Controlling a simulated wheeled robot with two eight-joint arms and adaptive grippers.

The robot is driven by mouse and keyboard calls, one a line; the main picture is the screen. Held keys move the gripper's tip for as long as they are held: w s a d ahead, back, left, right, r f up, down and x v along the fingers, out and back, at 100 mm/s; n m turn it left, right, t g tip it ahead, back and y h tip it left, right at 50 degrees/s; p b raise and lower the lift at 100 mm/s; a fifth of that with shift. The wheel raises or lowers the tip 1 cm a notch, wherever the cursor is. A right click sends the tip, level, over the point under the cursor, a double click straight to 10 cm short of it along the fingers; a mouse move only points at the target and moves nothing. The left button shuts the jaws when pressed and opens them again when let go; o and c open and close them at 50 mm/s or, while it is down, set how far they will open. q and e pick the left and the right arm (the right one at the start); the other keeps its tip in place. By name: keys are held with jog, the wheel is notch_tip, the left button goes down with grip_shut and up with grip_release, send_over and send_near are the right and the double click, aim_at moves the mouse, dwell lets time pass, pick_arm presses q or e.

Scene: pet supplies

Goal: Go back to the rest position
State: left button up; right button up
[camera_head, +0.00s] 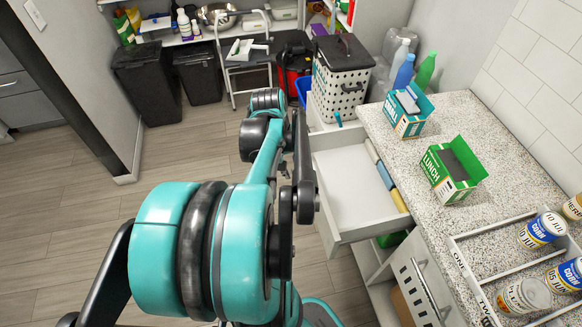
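My teal and black arm (235,225) rises from the bottom left through the middle of the head view, folded up high. Dark linkage runs down its right side, and I cannot make out gripper fingers or anything held there. No second arm or gripper is clearly in view. The arm hangs in front of the floor, just left of an open white drawer (345,195).
The drawer juts out from the speckled counter (505,195), with several coloured items along its right side. A teal box (408,116) and green box (450,178) stand open on the counter. Cans stand in a white divider (482,232). Floor at left (65,205) is clear.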

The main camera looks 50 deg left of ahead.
pick_arm(q)
jog(key=shift+s+r, duration=0.1)
jog(key=shift+r, duration=0.15)
dwell(0.4)
jog(key=w+d+r+m+t, duration=0.1)
jog(key=d+m, duration=0.3)
jog(key=d, duration=0.4)
jog(key=w+d+r+m+t, duration=0.1)
jog(key=w+d+m+t, duration=0.1)
jog(key=d+m, duration=0.3)
jog(key=w+d+r+m+t, duration=0.2)
jog(key=w+d+m, duration=0.2)
jog(key=d, duration=0.8)
jog(key=shift+m+y, duration=0.3)
jog(key=shift+y, duration=0.1)
jog(key=shift+w, duration=0.1)
